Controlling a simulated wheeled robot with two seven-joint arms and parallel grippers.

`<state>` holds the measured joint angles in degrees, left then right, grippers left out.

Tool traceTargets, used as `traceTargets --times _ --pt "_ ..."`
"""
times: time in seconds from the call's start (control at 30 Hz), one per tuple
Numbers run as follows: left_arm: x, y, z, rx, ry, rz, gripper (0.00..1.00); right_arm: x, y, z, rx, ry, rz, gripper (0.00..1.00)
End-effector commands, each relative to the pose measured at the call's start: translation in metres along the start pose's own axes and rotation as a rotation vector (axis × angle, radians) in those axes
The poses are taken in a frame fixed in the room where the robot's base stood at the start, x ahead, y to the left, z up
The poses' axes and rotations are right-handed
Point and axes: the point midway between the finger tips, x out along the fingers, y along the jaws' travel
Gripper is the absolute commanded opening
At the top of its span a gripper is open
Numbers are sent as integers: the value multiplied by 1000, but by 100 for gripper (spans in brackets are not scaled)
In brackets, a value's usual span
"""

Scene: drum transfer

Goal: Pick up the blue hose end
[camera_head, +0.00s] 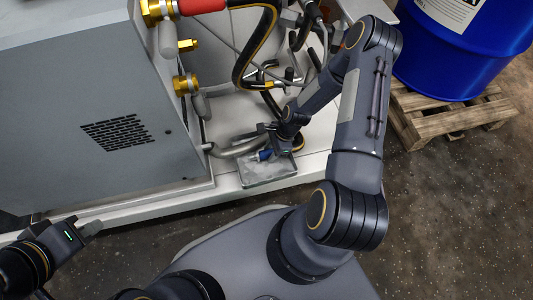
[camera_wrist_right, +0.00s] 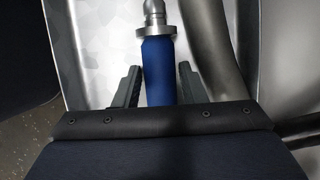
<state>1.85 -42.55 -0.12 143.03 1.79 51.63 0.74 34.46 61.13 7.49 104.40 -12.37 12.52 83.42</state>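The blue hose end (camera_wrist_right: 158,70) has a blue sleeve and a metal collar and fitting at its far end. In the head view it shows as a small blue piece (camera_head: 264,155) over a grey metal tray (camera_head: 268,177). My right gripper (camera_head: 262,142) is at it; in the wrist view its open fingers (camera_wrist_right: 158,76) stand on either side of the sleeve. A gap shows on the right finger's side; the left finger is very near the sleeve, and contact is unclear. My left gripper (camera_head: 88,229) is at the lower left, away from the hose; its fingers are hard to make out.
A grey hose (camera_wrist_right: 207,45) runs just right of the blue sleeve in the wrist view. A grey cabinet (camera_head: 75,120) with brass fittings stands left. A blue drum (camera_head: 450,55) on a wooden pallet (camera_head: 430,118) stands right. The floor near the pallet is clear.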

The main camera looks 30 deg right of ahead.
Motion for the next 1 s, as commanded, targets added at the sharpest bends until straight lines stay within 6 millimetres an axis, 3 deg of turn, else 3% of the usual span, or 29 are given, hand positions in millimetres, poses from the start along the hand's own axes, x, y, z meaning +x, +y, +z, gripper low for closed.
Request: traceTargets --times 0.03,0.27,0.67,0.87,1.0 --pt "0 0 0 0 0 0 0 0 0 0 0 0 0 30" --pt "0 0 0 0 0 0 0 0 0 0 0 0 0 0" --pt "-4 2 -2 0 0 0 0 -7 0 3 0 0 -1 0" --pt "-21 10 -10 0 0 0 0 -34 0 15 -3 0 0 0" --pt "-33 15 -16 0 0 0 0 -63 20 14 4 1 0 0"
